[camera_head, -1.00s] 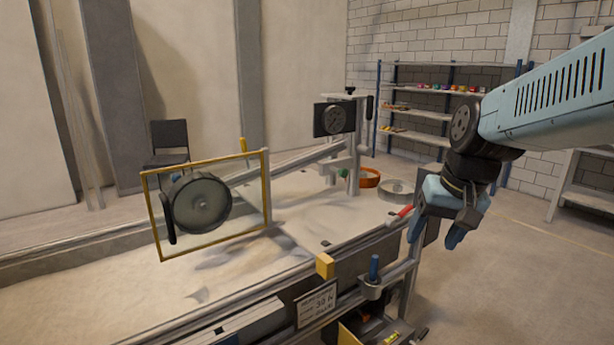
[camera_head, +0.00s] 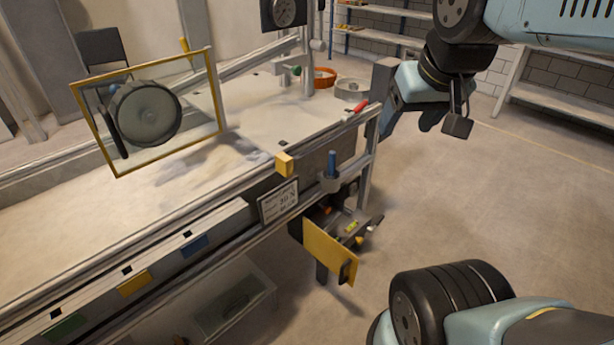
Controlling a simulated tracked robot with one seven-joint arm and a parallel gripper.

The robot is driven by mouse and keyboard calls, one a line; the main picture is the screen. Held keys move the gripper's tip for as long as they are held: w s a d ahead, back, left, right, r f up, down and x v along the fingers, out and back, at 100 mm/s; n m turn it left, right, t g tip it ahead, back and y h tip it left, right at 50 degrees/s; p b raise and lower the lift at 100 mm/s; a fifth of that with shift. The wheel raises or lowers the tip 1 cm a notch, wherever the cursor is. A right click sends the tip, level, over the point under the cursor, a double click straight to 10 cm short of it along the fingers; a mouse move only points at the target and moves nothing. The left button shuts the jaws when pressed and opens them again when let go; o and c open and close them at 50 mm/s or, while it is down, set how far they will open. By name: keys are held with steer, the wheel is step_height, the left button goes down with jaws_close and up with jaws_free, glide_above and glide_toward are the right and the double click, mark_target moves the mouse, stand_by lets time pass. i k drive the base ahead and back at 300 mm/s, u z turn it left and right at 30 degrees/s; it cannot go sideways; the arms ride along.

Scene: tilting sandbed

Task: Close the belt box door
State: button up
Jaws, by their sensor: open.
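The belt box (camera_head: 352,222) hangs low under the bench's right end. Its yellow door (camera_head: 326,250) stands open, swung out toward the front, with a dark handle or latch (camera_head: 347,271) near its right edge. Small parts, one of them yellow-green, show inside the box. My gripper (camera_head: 410,122) is open and empty. It is above and to the right of the box, beside the bench's corner post, well apart from the door. The door's hinge is too small to make out.
The sandbed bench (camera_head: 300,130) fills the left and middle, with a blue-topped post (camera_head: 332,165), yellow block (camera_head: 285,165) and sign (camera_head: 279,203) near the box. A yellow-framed panel (camera_head: 215,95) stands on it. The floor (camera_head: 480,200) right of the bench is clear.

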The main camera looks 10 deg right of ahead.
mark_target(324, 256)
steer(key=z, duration=0.65)
steer(key=k, duration=0.9)
steer(key=z, duration=0.4)
steer(key=i, duration=0.55)
